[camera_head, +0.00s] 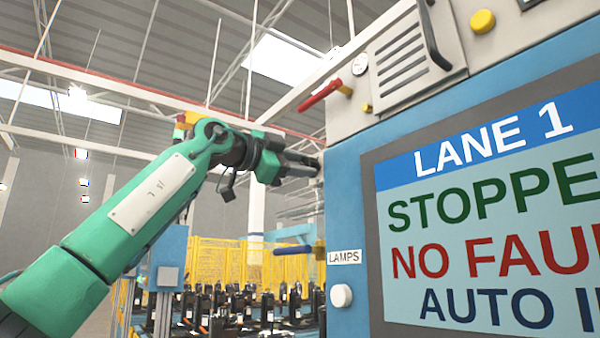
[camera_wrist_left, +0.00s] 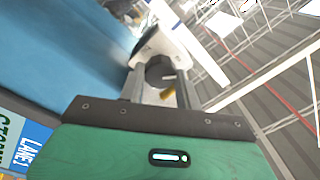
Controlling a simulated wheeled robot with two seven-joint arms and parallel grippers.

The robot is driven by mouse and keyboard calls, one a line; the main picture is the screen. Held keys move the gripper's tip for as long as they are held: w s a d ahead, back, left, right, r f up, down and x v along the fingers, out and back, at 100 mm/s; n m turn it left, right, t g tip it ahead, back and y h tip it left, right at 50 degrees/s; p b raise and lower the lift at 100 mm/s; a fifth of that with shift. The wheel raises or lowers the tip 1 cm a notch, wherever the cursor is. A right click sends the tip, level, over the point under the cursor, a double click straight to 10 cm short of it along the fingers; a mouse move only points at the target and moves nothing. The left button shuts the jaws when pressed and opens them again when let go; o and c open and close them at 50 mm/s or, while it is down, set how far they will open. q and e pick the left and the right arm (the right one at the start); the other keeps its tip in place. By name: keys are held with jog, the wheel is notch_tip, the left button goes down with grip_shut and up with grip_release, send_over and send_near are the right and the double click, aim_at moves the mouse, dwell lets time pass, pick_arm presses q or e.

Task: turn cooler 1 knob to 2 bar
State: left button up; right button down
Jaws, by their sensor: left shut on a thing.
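My left gripper (camera_head: 303,164) reaches to the left side edge of the blue cabinet in the head view. In the left wrist view its two fingers (camera_wrist_left: 159,80) stand on either side of a dark round knob (camera_wrist_left: 159,68) with a pale pointer mark, and they are shut on it. The knob sits on a pale fitting (camera_wrist_left: 160,42), with a small yellow part (camera_wrist_left: 168,92) just below it. In the head view the knob is hidden behind the fingers. No scale or bar reading is legible. My right gripper is in neither view.
The blue cabinet (camera_head: 345,220) carries a LANE 1 screen (camera_head: 490,200) and a white lamps knob (camera_head: 341,295). Above are a red-handled lever (camera_head: 322,92), a small gauge (camera_head: 360,64) and a yellow button (camera_head: 483,21). Yellow fencing (camera_head: 235,256) and several dark units stand behind.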

pick_arm(q)
jog(key=shift+n+b, duration=0.4)
jog(key=shift+n, duration=0.7)
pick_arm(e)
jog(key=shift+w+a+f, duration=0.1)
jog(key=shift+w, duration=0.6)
pick_arm(q)
jog(key=o, duration=1)
jog(key=shift+a, duration=0.1)
